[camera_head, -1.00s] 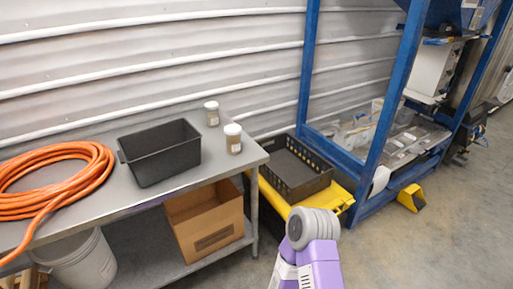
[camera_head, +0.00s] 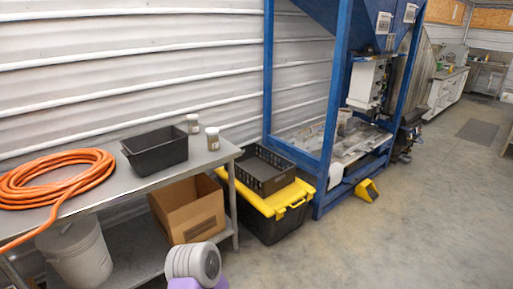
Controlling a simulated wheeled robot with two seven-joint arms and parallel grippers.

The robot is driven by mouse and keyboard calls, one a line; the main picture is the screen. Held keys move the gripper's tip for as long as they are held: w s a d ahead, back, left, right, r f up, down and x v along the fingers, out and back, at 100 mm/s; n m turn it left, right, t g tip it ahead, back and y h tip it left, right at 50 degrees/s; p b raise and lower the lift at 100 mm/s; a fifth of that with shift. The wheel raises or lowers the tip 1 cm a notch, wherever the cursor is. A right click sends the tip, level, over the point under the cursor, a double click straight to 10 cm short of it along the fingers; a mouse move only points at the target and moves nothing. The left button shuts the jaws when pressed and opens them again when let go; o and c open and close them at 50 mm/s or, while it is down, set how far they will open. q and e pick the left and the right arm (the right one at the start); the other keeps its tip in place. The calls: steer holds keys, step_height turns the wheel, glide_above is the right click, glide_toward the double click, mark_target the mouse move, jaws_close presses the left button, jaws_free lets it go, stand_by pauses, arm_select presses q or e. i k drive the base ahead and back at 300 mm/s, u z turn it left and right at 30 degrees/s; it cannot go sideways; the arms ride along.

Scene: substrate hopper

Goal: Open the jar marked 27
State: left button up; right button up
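Two small jars with pale lids stand upright on the grey metal table, near its right end. The rear jar (camera_head: 193,125) is just right of the black bin, and the front jar (camera_head: 213,140) is nearer the table's right edge. Both lids appear to be on. Any number on the jars is too small to read, so I cannot tell which is 27. A grey and purple part of my own arm shows at the bottom, below the table edge. Neither of my grippers is in view.
The table (camera_head: 118,186) also holds a black bin (camera_head: 155,152) and a coiled orange hose (camera_head: 55,180). Below are a cardboard box (camera_head: 190,212) and a white bucket (camera_head: 78,255). A yellow-lidded tote (camera_head: 270,203) with a black crate (camera_head: 262,170) stands beside it. Floor at right is clear.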

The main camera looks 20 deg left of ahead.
mark_target(213, 140)
steer(key=z, duration=0.35)
steer(key=i, duration=1.25)
steer(key=u, duration=0.65)
steer(key=i, duration=1.1)
steer(key=u, duration=1.1)
